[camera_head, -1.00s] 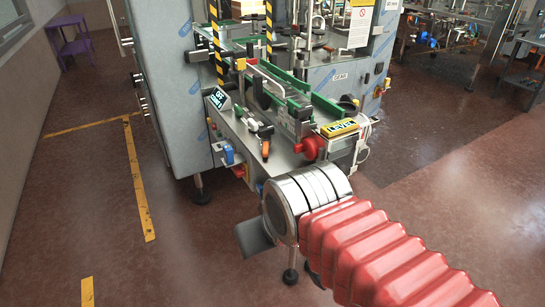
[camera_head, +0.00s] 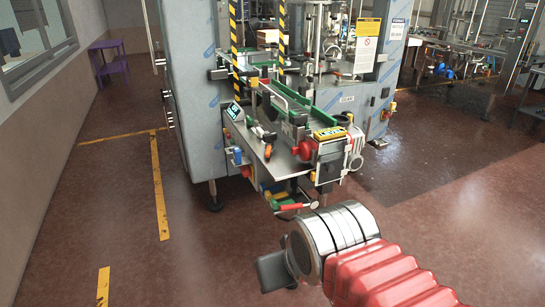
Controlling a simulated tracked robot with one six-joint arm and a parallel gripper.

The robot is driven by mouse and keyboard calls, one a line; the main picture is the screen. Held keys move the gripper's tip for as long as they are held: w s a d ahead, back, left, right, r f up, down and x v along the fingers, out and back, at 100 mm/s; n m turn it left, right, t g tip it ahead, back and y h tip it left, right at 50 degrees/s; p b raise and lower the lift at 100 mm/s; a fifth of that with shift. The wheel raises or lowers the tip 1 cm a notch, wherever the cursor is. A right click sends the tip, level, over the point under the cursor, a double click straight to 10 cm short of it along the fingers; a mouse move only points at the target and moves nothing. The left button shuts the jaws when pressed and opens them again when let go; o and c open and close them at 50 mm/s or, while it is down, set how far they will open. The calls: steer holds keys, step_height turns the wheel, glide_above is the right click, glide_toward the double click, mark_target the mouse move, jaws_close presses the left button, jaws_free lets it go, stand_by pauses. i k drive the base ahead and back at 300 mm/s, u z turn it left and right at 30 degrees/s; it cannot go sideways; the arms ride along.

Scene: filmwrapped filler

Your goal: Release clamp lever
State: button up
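The filler machine (camera_head: 190,90) stands at the centre. A small lever with an orange handle (camera_head: 267,152) is on its front plate. A lever with a red grip (camera_head: 299,207) sticks out low beneath the conveyor. I cannot tell which is the clamp lever. My gripper (camera_head: 270,271) is a dark shape at the end of my silver wrist, low in the picture. It is apart from the machine, in front of and below both levers. Its fingers are not clear, and whether it is open or shut does not show.
A red knob (camera_head: 306,150) and a yellow-labelled box (camera_head: 328,133) are at the conveyor's near end. A small display (camera_head: 234,111) is on the left. A purple table (camera_head: 109,60) stands by the left wall. The floor (camera_head: 110,225) at left is clear, with yellow lines.

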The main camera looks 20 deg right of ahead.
mark_target(268, 146)
steer(key=u, duration=0.1)
steer(key=k, duration=0.1)
steer(key=z, duration=0.5)
steer(key=i, duration=1.65)
steer(key=z, duration=1.05)
